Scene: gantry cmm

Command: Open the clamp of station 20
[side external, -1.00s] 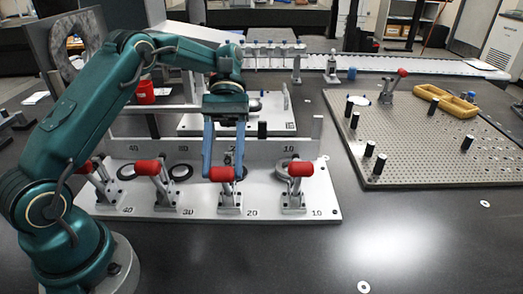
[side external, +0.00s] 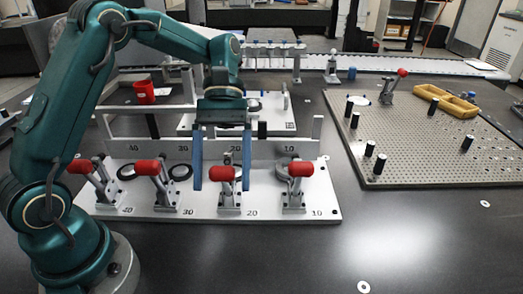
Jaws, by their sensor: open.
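The clamp of station 20 (side external: 230,198) stands on the white fixture plate (side external: 270,211), behind the printed "20". Its red handle (side external: 222,174) is raised above its metal base, tilted a little left. My gripper (side external: 222,187) is open, with one blue finger left of the red handle and the other right of it. In the picture the fingers straddle the handle with gaps on both sides. I cannot tell how far they are from it in depth. The seat behind this clamp is largely hidden.
Clamps with red handles stand at station 10 (side external: 294,198), station 30 (side external: 164,192) and station 40 (side external: 105,188), close beside. A low upright wall (side external: 275,149) runs behind. A perforated plate with black pegs (side external: 425,140) is at right; the dark table between is mostly clear.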

